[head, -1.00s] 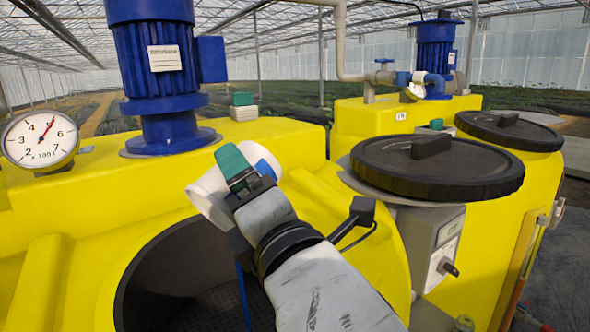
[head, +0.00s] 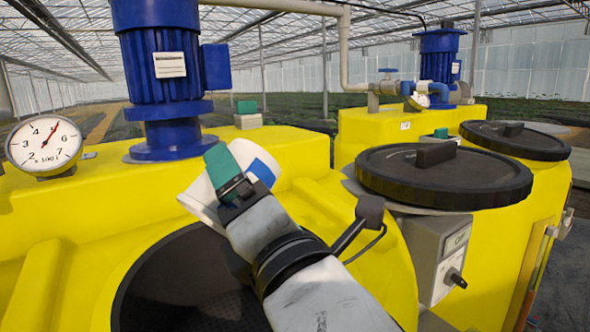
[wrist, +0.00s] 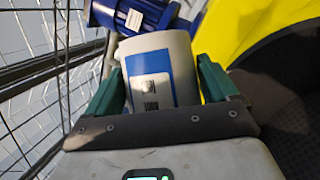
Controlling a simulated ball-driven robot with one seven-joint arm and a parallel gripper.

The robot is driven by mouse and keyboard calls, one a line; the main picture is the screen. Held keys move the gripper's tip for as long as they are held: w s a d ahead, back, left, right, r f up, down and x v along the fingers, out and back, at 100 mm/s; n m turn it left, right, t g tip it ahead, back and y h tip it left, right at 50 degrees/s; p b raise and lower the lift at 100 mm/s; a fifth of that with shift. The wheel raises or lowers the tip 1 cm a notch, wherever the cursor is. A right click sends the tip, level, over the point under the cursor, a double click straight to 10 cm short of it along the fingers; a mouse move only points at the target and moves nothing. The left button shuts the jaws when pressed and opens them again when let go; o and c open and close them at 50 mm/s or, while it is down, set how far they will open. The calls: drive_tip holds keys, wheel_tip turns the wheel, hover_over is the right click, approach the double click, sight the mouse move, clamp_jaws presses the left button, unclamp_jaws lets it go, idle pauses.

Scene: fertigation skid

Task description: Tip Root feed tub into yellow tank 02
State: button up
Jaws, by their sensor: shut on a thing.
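My gripper (head: 230,176) is shut on a white tub (head: 202,198) with a blue-and-white label, taken to be the Root feed tub. In the wrist view the tub (wrist: 184,55) sits between the two green fingers; its label print is too small to read. In the head view the tub is tilted, its left end low, over the upper edge of the dark round opening (head: 170,290) in the near yellow tank (head: 60,265). The tub's mouth and contents are hidden. I cannot read a number 02 on this tank.
A blue motor (head: 160,75) stands behind the opening, with a pressure gauge (head: 44,146) at left. A black lid (head: 440,185) and a grey control box (head: 440,262) are at right. A second yellow tank (head: 355,135) with a lid (head: 515,140) stands behind.

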drive_tip(key=shift+w+a+f, duration=0.25)
drive_tip(key=shift+w+f, duration=0.2)
drive_tip(key=shift+f, duration=0.35)
drive_tip(key=shift+a+r, duration=0.1)
drive_tip(key=shift+r, duration=0.05)
drive_tip(key=shift+s+r, duration=0.1)
drive_tip(key=shift+r, duration=0.15)
drive_tip(key=shift+s+r, duration=0.15)
drive_tip(key=shift+r, duration=0.5)
